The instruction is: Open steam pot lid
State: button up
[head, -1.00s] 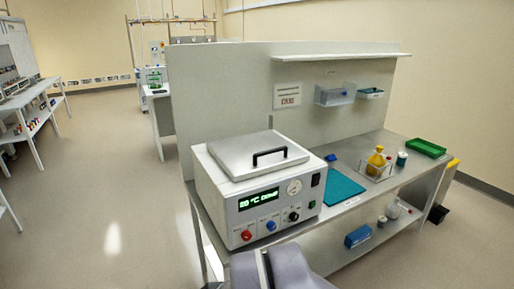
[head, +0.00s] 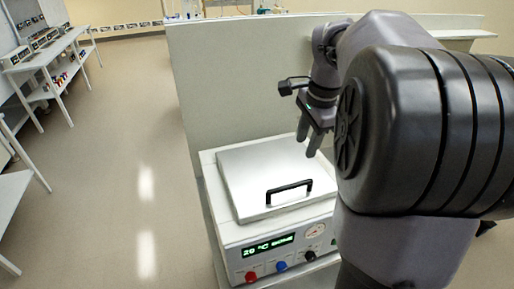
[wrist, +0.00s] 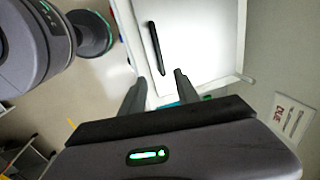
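The steam pot is a white box (head: 225,235) with a flat silver lid (head: 258,172) on top, shut. A black bar handle (head: 289,190) stands near the lid's front edge. My gripper (head: 309,146) is above the lid's back right part, pointing down, with its fingers apart and nothing between them. In the wrist view, the fingers of my gripper (wrist: 157,83) are spread, and the black handle (wrist: 156,48) shows beyond them on the pale lid (wrist: 200,35). The gripper does not touch the handle.
A grey panel (head: 235,90) stands behind the pot. The pot's front has a green display (head: 268,246), a red knob (head: 250,277), a blue knob (head: 281,266) and a gauge. My arm hides the bench to the right. Open floor (head: 140,150) lies to the left.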

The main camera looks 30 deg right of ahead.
aim_at(293, 185)
jog(key=w+f+b, duration=0.1)
jog(key=f, duration=0.4)
jog(key=w+f+b, duration=0.1)
jog(key=f+b, duration=0.1)
jog(key=f, duration=0.4)
jog(key=w+f+b, duration=0.1)
jog(key=f+b, duration=0.1)
jog(key=f, duration=0.4)
jog(key=shift+d, duration=0.2)
grip_shut()
dwell(0.4)
